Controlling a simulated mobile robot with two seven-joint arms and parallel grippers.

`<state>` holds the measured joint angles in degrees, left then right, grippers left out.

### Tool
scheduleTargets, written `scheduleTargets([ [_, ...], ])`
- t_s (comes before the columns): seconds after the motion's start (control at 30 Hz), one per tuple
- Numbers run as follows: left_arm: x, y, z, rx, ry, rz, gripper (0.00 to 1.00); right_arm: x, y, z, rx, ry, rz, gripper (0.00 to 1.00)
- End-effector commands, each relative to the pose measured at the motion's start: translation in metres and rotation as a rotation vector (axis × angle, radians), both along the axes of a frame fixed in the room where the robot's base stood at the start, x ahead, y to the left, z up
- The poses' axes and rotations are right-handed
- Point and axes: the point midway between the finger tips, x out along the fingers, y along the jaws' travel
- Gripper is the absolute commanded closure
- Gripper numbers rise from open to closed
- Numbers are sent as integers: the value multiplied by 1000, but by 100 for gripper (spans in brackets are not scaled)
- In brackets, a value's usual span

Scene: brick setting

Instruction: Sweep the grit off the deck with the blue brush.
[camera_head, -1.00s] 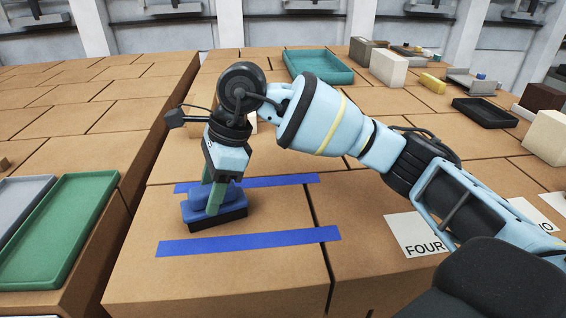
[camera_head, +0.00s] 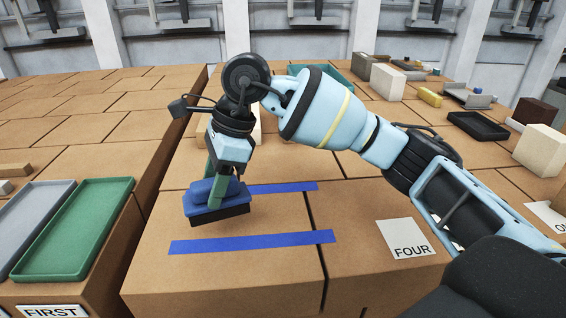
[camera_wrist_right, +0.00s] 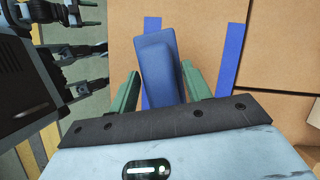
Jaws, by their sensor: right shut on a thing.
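My right gripper (camera_head: 216,178) points down with its green fingers shut on the blue brush (camera_head: 207,203). In the right wrist view the brush (camera_wrist_right: 160,65) lies between the two green fingers. The brush has dark bristles underneath and hides the left part of the far blue tape strip (camera_head: 285,187). The near strip (camera_head: 255,241) is bare. The deck appears to be the brown box top (camera_head: 270,215) by these strips. I cannot tell if the bristles touch it. No grit is distinguishable.
A green tray (camera_head: 75,230) and a grey tray (camera_head: 35,215) stand at left, above a FIRST label (camera_head: 50,312). A FOUR card (camera_head: 407,238) lies at right. Several blocks and a black tray (camera_head: 478,126) stand farther right. The box top's near part is clear.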

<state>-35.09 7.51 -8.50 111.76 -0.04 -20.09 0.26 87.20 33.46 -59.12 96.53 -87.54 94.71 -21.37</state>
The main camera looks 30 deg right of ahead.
Motion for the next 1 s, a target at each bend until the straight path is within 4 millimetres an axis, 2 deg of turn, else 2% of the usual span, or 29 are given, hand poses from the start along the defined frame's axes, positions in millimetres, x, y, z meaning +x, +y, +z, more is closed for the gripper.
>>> scheduleTargets([
  [0.03,2,0,2,0,-5,0,35,-2,-1,9,1,-7,0,73],
  [0.3,3,1,4,1,-11,1,35,-6,-3,25,1,-2,-2,73],
  [1.0,2,0,4,-2,-11,4,35,-6,-3,25,0,-1,-1,73],
])
